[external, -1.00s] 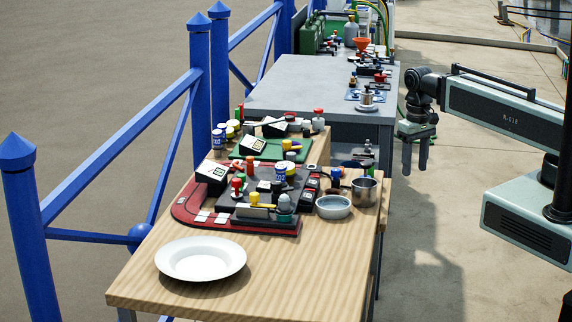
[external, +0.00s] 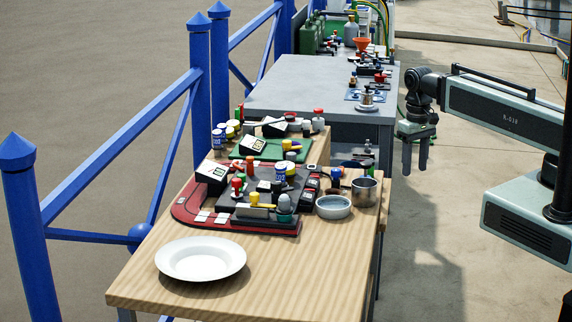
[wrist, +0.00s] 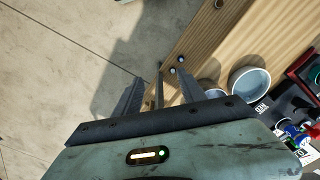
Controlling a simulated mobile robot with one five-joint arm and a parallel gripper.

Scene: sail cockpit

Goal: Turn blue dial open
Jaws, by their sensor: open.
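My gripper (external: 415,160) hangs in the air to the right of the wooden table in the external view, fingers pointing down, open and empty. In the wrist view my gripper (wrist: 160,88) shows two spread fingers with nothing between them, over floor and the table's edge. A small blue knob (external: 336,172) shows behind the bowl in the external view. A blue and white round piece (external: 281,171) sits on the dark panel (external: 263,188). I cannot tell which of these is the blue dial. My gripper is apart from both.
A white plate (external: 201,259), a pale bowl (external: 333,207) and a metal cup (external: 365,191) stand on the wooden table (external: 180,297). A grey table (external: 310,85) with more fittings stands behind. Blue railing (external: 200,95) runs along the left. Open floor lies right of the tables.

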